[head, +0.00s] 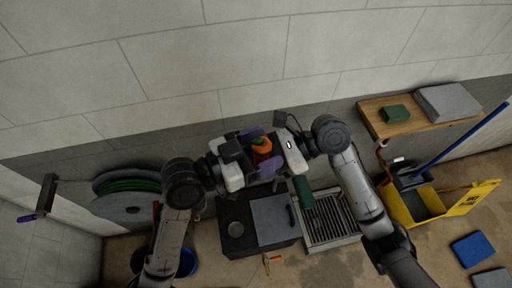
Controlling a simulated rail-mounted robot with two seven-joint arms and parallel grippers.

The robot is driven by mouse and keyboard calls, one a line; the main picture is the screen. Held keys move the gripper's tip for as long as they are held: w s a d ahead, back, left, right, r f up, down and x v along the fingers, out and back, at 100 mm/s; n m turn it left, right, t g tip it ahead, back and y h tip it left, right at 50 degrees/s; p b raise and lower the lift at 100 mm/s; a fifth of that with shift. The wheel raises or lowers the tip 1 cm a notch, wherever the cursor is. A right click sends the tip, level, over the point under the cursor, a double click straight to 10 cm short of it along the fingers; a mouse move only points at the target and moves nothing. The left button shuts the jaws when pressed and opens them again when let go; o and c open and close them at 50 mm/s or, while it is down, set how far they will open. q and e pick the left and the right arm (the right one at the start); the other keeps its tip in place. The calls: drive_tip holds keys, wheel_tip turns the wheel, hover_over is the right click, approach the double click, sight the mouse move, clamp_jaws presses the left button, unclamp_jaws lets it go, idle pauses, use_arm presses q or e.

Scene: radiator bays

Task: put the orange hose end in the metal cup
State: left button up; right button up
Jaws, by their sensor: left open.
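An orange piece (262,146), which looks like the orange hose end, shows in the middle of the head view, between the two grippers. My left gripper (261,152) is open, with its purple fingers on either side of the orange piece. I cannot tell whether they touch it. My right gripper (288,152) faces it closely from the right; its fingertips are hard to make out. A small round grey thing, likely the metal cup (236,229), stands below on the left of a dark cabinet top (232,208).
A grey panel (270,220) covers the cabinet's right part, beside a floor grate (329,217). A dark green object (303,192) is near the grate. A hose reel (128,200) is at left; a wooden shelf (440,124) and yellow bucket (405,205) are at right.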

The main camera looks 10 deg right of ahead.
use_arm(q)
drive_tip(key=shift+c, duration=0.5)
drive_tip(key=c, duration=1)
drive_tip(key=shift+c, duration=0.6)
use_arm(e)
drive_tip(key=o, duration=1.1)
